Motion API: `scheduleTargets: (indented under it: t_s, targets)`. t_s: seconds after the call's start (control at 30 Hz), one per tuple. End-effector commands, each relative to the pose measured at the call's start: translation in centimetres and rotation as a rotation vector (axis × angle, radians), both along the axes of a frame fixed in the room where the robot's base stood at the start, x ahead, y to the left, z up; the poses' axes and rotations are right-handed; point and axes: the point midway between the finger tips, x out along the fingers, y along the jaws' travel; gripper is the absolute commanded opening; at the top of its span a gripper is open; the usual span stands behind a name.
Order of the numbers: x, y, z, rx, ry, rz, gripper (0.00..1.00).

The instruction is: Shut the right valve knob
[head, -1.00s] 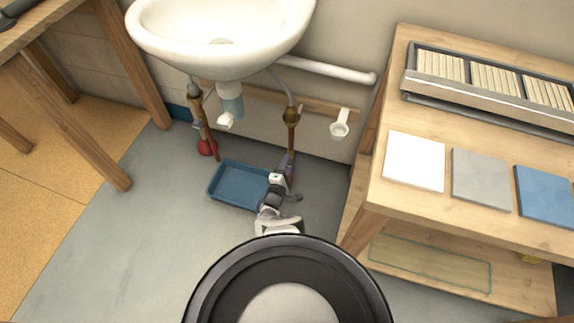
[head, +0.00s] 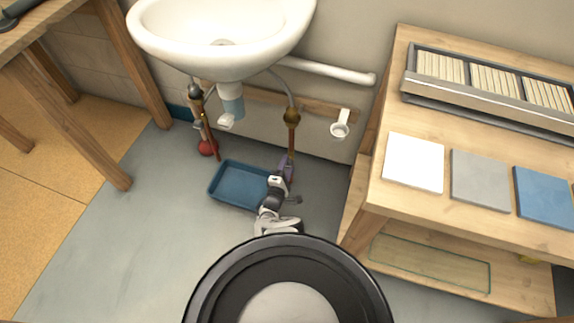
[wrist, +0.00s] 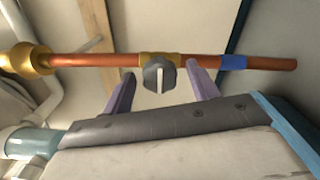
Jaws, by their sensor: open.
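The right valve is on the right copper pipe (head: 291,139) under the sink. In the wrist view this pipe (wrist: 100,60) runs sideways, with a brass valve body and a dark grey knob (wrist: 152,73). A pale line on the knob runs crosswise to the pipe. My gripper (wrist: 161,76) is open, its purple fingers on either side of the knob, with gaps visible. I cannot tell how deep the knob sits between them. In the head view my gripper (head: 286,166) is at the pipe's lower end and the knob is hidden.
A blue tray (head: 238,184) lies on the floor left of my gripper. The left pipe with a red round part (head: 207,147) stands further left. The white sink (head: 222,40) is above. A wooden bench (head: 385,208) stands close on the right.

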Motion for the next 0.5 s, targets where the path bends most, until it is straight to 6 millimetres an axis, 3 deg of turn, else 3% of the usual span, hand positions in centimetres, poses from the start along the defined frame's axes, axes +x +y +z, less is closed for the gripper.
scheduleTargets:
  t_s: [0.5]
  targets:
    - [-10.3,3.4,0.3,0.000,0.002,0.004,0.59]
